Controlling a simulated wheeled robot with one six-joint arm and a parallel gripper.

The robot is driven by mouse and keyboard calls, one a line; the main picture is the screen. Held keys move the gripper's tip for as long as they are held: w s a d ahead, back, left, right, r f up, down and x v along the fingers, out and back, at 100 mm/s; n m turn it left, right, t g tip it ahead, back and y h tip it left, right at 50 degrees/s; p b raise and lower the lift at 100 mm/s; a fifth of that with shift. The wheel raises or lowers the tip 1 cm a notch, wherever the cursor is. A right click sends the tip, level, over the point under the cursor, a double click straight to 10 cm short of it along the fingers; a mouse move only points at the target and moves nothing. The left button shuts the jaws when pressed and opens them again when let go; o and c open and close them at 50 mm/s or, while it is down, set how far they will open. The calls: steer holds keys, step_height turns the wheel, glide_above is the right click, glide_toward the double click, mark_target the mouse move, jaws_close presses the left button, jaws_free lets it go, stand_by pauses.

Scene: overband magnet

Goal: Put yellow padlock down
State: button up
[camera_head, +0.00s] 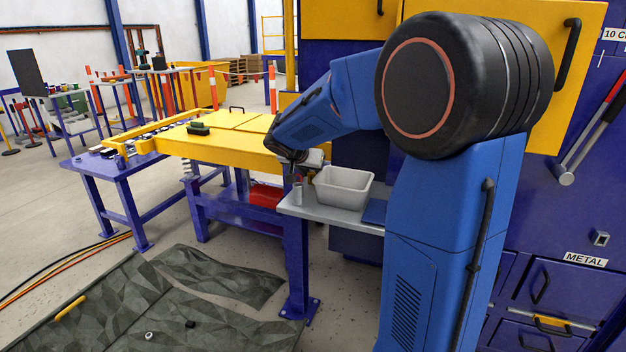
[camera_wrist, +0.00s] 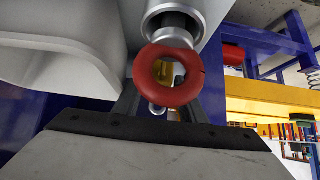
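I cannot make out a yellow padlock in either view. My gripper (camera_head: 297,172) is low over the grey shelf (camera_head: 340,217), beside the pale bin (camera_head: 343,188); its fingers are too small there to read. In the wrist view two dark fingers of my gripper (camera_wrist: 168,92) stand apart. A red ring (camera_wrist: 167,77) at the end of a silver cylinder (camera_wrist: 170,22) covers the space between them. I cannot tell whether they touch it. A small silver cylinder (camera_head: 297,192) stands on the shelf below my gripper.
The pale bin also fills the wrist view's upper left (camera_wrist: 60,50). A blue flat item (camera_head: 374,212) lies right of the bin. A yellow-topped table (camera_head: 225,145) with blue legs stands to the left. A yellow bar (camera_head: 70,308) lies on the dark floor mat.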

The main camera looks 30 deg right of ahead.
steer(key=shift+w+d+f, duration=0.35)
steer(key=shift+f, duration=0.15)
steer(key=c, duration=0.9)
steer(key=shift+r, duration=0.1)
